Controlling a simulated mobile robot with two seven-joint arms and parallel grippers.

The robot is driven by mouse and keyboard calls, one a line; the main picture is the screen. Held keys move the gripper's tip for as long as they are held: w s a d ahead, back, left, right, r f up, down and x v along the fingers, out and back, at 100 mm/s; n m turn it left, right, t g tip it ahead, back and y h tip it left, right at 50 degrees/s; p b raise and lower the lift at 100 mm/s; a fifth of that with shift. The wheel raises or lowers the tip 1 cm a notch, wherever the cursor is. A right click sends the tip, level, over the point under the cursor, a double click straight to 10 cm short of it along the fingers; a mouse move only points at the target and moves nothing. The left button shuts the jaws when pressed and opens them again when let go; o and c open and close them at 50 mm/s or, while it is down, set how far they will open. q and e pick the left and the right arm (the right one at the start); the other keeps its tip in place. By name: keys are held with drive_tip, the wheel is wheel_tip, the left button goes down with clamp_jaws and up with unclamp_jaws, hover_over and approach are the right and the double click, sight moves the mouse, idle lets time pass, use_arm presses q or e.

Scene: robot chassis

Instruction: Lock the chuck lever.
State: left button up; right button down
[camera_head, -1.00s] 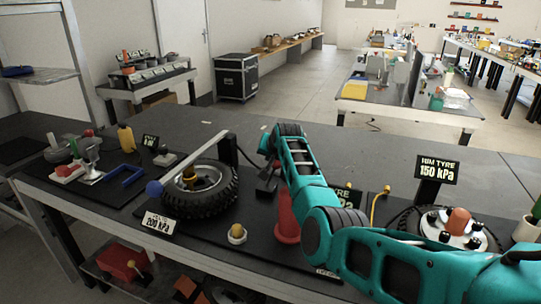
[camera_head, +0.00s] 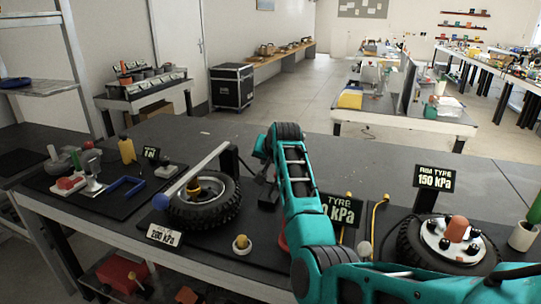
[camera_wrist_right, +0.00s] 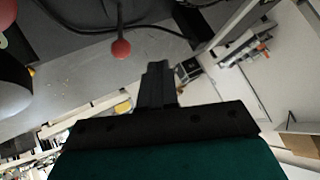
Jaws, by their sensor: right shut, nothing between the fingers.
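My right gripper (camera_head: 267,192) is shut and empty, right of the left tyre and above the bench in the head view. Its closed fingers also show in the right wrist view (camera_wrist_right: 155,85). A red ball-ended lever (camera_wrist_right: 121,50) stands out on a thin stem near the fingertips, apart from them in the picture; it cannot be made out in the head view. A long silver bar with a blue ball end (camera_head: 160,202) reaches over the left tyre (camera_head: 204,209). I cannot tell for sure which one is the chuck lever. My left gripper is not in view.
A rim tyre (camera_head: 403,245) with its 150 kPa sign (camera_head: 440,177) is at the right. A yellow-topped knob (camera_head: 241,243) and a 200 kPa sign (camera_head: 164,235) stand near the front edge. The bench (camera_head: 330,150) is clear behind the tyres.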

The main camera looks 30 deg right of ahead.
drive_tip(key=shift+v, duration=2.4)
drive_tip(key=shift+d, duration=0.1)
drive_tip(key=shift+s+f, duration=0.1)
drive_tip(key=shift+s, duration=0.05)
